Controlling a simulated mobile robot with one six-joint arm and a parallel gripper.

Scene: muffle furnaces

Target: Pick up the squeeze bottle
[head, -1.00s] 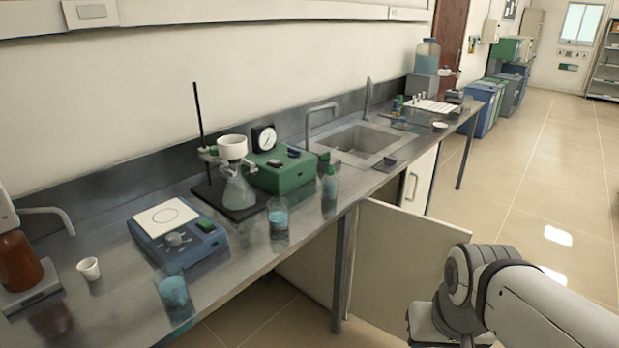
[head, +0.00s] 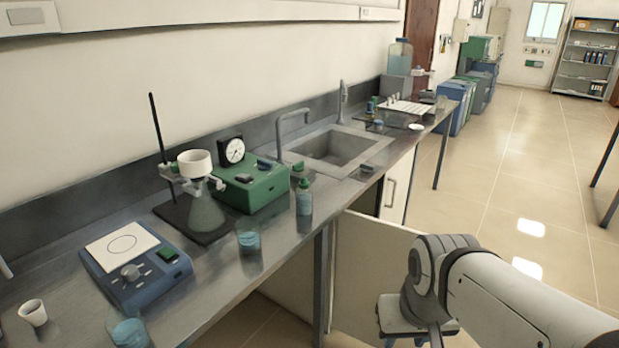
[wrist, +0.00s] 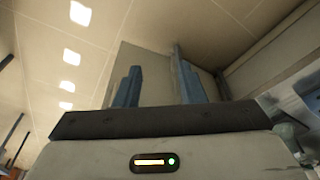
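A small clear bottle with a green cap (head: 304,198) stands upright on the bench, just in front of the green box; it is the likeliest squeeze bottle, but too small to be sure. Another green top shows close behind it, mostly hidden. My gripper (wrist: 157,82) shows in the wrist view with its two blue-grey fingers apart and nothing between them. In the head view my arm is at the lower right, off the bench and well apart from the bottle; the fingertips are not clear there.
A beaker of blue liquid (head: 248,240) stands left of the bottle near the bench's front edge. A flask (head: 206,212) on a stand, the green box (head: 252,186) and a blue hotplate (head: 136,268) are around it. An open cabinet door (head: 370,268) juts out below the bench. Floor at right is clear.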

